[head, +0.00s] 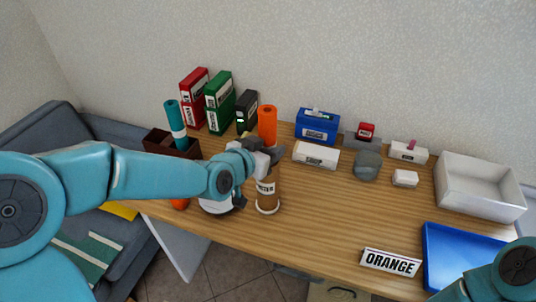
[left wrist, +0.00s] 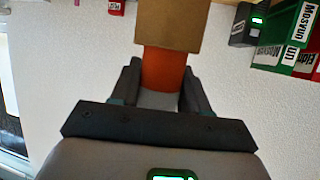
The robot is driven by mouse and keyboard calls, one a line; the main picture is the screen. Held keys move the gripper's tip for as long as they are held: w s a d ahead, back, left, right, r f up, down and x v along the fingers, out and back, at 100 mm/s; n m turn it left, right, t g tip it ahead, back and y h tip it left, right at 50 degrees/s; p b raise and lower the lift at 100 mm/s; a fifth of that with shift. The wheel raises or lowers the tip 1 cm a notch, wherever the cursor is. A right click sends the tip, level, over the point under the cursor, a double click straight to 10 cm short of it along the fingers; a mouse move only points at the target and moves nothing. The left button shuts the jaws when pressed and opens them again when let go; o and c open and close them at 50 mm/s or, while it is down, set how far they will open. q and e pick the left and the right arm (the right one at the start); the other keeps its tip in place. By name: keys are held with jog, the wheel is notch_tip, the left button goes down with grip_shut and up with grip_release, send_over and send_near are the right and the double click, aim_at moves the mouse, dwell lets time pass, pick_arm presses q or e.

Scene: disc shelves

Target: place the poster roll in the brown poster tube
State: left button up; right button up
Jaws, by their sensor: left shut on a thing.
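My left gripper (head: 268,154) is shut on an orange poster roll (head: 267,124), which stands upright with its top above the fingers. Directly below is the brown poster tube (head: 267,190), upright on the desk with a white label and a pale base. In the left wrist view, the orange roll (left wrist: 166,69) lies between the gripper's fingers (left wrist: 160,92) and meets the edge of the brown tube (left wrist: 172,25). I cannot tell whether the roll's lower end is inside the tube. Only part of my right arm shows, at the bottom right; its gripper is out of view.
A teal roll (head: 175,122) stands in a dark brown box (head: 183,150) at the left. Red (head: 194,100), green (head: 218,103) and black binders (head: 246,112) stand behind. A blue box (head: 317,127), white tray (head: 478,187) and blue tray (head: 462,258) lie rightward. The desk's front middle is clear.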

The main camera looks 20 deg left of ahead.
pick_arm(q)
jog(key=shift+s+f+b, duration=0.2)
jog(key=shift+f+b, duration=0.65)
jog(key=shift+f, duration=0.65)
jog(key=o, duration=1.1)
jog(key=shift+c, duration=0.2)
jog(key=r+v, duration=0.1)
jog(key=v, duration=1.1)
jog(key=shift+w+r, duration=0.2)
jog(key=shift+r, duration=0.05)
